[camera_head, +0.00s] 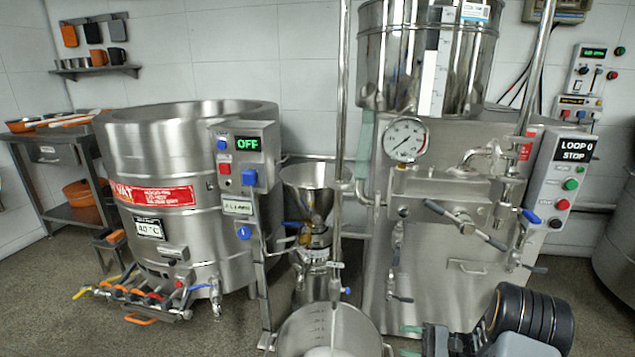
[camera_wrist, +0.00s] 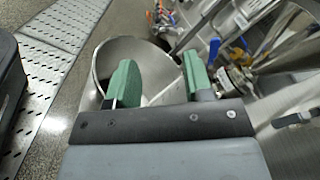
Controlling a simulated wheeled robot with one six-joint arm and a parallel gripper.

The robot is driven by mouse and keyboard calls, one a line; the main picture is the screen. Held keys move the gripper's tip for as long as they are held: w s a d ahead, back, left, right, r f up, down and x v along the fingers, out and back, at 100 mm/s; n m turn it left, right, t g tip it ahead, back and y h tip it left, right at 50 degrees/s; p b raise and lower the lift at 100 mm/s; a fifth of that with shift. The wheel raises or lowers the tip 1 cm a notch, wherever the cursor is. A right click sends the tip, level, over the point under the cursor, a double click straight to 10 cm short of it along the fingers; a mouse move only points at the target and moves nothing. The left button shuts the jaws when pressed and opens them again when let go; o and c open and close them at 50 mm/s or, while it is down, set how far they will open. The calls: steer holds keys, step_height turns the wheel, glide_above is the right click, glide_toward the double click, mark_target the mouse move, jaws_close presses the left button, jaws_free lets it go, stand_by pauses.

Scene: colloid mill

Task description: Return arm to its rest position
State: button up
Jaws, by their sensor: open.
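My gripper (camera_head: 411,341) is low at the bottom right of the head view, with its green fingertips pointing left. In the wrist view my gripper (camera_wrist: 160,76) shows two green fingers spread apart with nothing between them. Beyond the fingers is a round steel vessel (camera_wrist: 110,52), partly hidden by them. In the head view a steel vessel (camera_head: 330,322) with graduation marks stands at the bottom centre, just left of my gripper. I cannot tell whether the fingers touch it.
The colloid mill (camera_head: 313,240) with its funnel hopper stands behind the vessel. A large steel vat (camera_head: 160,150) with valves is at left. A steel machine (camera_head: 430,270) with gauge and levers stands close behind my arm. Perforated floor plates (camera_wrist: 45,65) show at left in the wrist view.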

steer(key=s+a+r+n+g+h+p, duration=0.25)
steer(key=r+p, duration=0.25)
steer(key=r, duration=0.3)
steer(key=s+a+r+n+g+h+p, duration=0.1)
steer(key=s+a+r+h+p, duration=0.2)
steer(key=r+p, duration=0.4)
steer(key=s+a+r+n+g+h+p, duration=0.2)
steer(key=r+p, duration=0.2)
steer(key=r, duration=0.6)
steer(key=s+r+n+t+h+p, duration=0.2)
steer(key=s+r+n+h+p, duration=0.1)
steer(key=r+p, duration=0.6)
steer(key=s+r+n+t+h+p, duration=0.3)
steer(key=s+r+h+p, duration=0.3)
steer(key=r, duration=0.9)
steer(key=h+p, duration=0.1)
steer(key=p, duration=0.2)
steer(key=shift+d+r+t, duration=0.15)
steer(key=shift+d+t, duration=0.15)
steer(key=shift+t, duration=0.05)
